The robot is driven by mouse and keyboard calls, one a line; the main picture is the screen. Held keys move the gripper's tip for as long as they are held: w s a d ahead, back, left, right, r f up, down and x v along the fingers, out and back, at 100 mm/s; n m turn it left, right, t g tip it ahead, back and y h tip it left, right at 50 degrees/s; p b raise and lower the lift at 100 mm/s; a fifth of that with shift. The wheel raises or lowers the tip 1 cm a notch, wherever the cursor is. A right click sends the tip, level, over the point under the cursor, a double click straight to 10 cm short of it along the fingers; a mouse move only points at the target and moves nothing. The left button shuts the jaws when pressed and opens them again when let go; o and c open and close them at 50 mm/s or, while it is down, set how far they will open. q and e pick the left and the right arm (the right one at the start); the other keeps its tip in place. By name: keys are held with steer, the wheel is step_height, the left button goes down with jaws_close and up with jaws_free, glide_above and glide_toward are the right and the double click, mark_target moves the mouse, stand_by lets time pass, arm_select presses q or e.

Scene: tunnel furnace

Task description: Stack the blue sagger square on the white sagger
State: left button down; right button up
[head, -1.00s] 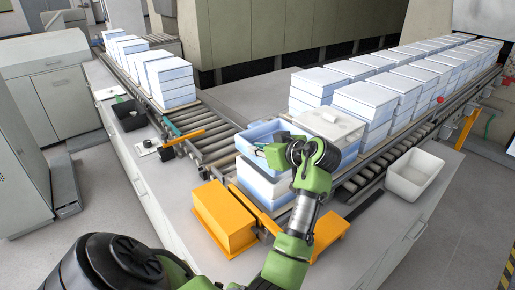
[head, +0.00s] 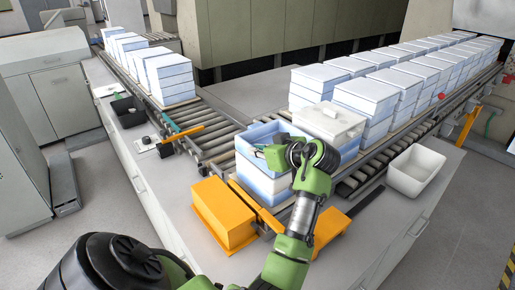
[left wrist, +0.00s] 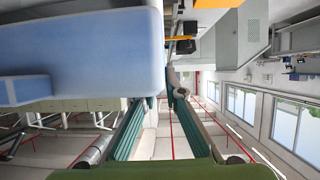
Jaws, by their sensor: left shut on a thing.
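The blue sagger (head: 250,141), an open box, is held by my left gripper (head: 275,154) at its right side. It also fills the upper left of the left wrist view (left wrist: 85,55). The white sagger (head: 262,182) is directly below it on the rollers, and the sides look roughly lined up. In the head view the blue one seems to rest on the white one, but any small gap cannot be told. The gripper's fingers are shut on the wall of the blue sagger. My right gripper is not in view.
A lidded white box (head: 331,120) stands close behind at the right. Long rows of stacked white-blue saggers (head: 365,92) fill the right conveyor. Orange boxes (head: 222,213) stand in front, a white bin (head: 417,171) at the right. The roller conveyor (head: 208,140) to the left is clear.

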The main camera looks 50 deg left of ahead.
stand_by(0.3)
arm_select(q)
steer(key=shift+f, duration=0.3)
stand_by(0.3)
steer(key=c, duration=2)
jaws_free()
steer(key=shift+s, duration=0.1)
steer(key=shift+f, duration=0.2)
step_height(320, 180, up, 10)
steer(key=shift+r, duration=0.25)
